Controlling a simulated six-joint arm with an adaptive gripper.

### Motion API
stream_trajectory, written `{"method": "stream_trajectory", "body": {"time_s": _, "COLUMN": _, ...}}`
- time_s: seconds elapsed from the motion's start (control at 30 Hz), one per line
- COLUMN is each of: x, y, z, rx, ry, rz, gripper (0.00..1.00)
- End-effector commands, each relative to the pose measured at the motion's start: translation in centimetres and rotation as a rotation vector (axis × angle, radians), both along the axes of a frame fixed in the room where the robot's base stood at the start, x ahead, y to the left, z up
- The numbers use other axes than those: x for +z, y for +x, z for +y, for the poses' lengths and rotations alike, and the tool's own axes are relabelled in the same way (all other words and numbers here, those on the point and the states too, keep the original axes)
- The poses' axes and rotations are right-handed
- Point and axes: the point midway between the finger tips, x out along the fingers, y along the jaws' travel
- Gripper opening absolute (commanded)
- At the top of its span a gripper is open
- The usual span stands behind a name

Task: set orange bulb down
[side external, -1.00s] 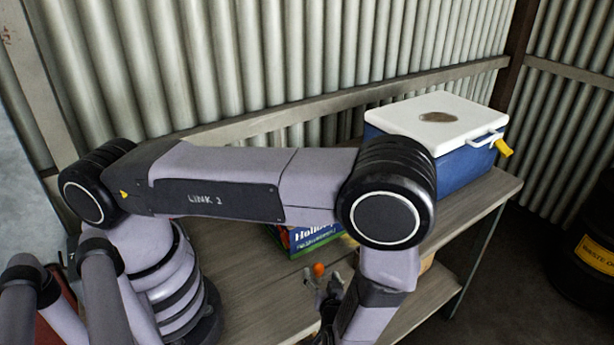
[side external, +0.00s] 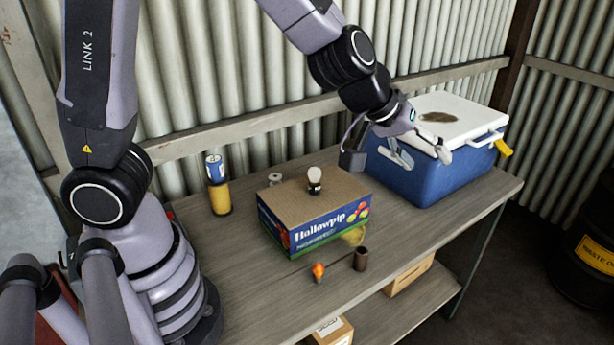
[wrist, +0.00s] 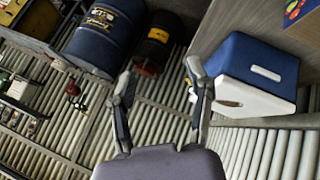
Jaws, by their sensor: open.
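The orange bulb (side external: 318,272) stands on the wooden bench top in the side view, in front of the printed box, with its orange end up. My gripper (side external: 420,155) is well away from it, raised in front of the blue cooler at the right. Its two fingers are spread apart with nothing between them. In the wrist view my gripper (wrist: 162,95) is also open and empty, and the bulb does not show there.
The Hallowpip box (side external: 330,227) carries a white-topped bulb (side external: 315,180). The blue cooler (side external: 430,180) with a white lid is at the bench's right end. A blue-and-yellow can (side external: 218,185) stands at the left.

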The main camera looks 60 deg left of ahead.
Motion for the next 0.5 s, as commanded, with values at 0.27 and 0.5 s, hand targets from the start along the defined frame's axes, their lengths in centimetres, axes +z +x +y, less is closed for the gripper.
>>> {"method": "stream_trajectory", "body": {"time_s": 0.27, "x": 9.2, "y": -11.6, "z": 9.7, "rx": -0.307, "ry": 0.161, "rz": -0.028, "gripper": 0.52}}
{"method": "stream_trajectory", "body": {"time_s": 0.5, "x": 9.1, "y": -21.2, "z": 17.2, "rx": -0.331, "ry": 0.435, "rz": 0.084, "gripper": 0.52}}
